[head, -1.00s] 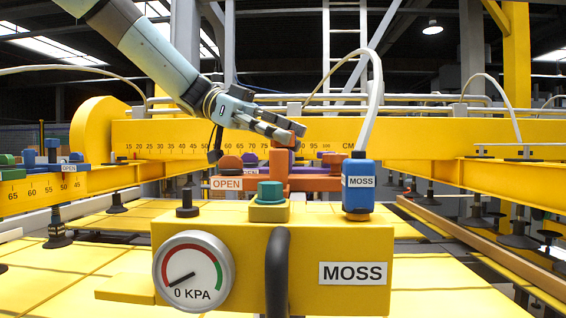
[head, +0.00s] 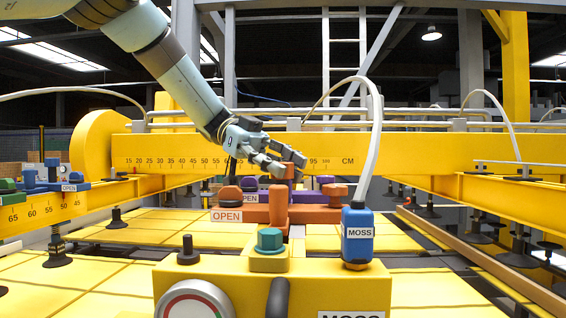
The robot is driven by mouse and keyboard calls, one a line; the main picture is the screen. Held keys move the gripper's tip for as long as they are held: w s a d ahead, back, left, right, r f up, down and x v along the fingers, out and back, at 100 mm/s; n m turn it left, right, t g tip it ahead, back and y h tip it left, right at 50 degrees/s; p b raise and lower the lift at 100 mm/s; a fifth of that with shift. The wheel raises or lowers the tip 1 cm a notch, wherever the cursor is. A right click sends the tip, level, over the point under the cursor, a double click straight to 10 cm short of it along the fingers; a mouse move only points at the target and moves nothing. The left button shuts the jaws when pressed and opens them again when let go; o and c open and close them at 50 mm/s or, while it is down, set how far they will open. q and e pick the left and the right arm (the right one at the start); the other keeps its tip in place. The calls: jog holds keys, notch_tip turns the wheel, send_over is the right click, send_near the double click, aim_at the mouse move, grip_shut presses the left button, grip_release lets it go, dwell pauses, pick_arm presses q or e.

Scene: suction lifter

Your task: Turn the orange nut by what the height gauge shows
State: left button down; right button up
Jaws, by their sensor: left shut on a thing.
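My left gripper (head: 287,163) reaches in from the upper left, with its fingers closed around a small orange piece (head: 290,173). The fingers partly hide it, and I cannot tell whether it is the orange nut. It is just above an upright orange post (head: 278,206) on an orange bar with an OPEN label (head: 227,216). Whether piece and post touch is unclear. A long scale marked in CM (head: 170,163) runs along the yellow beam behind; I see no separate height gauge. My right gripper is not in view.
A yellow box (head: 340,286) in front carries a teal nut (head: 269,239), a black knob (head: 188,250) and a round dial (head: 195,304), cut off below. A blue MOSS block (head: 358,237) with a white hose stands to the right. Yellow panels (head: 140,265) lie at left.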

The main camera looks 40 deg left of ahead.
pick_arm(q)
jog(key=c, duration=0.9)
grip_release()
jog(key=shift+a, duration=0.1)
jog(key=v, duration=0.7)
jog(key=shift+a, duration=0.25)
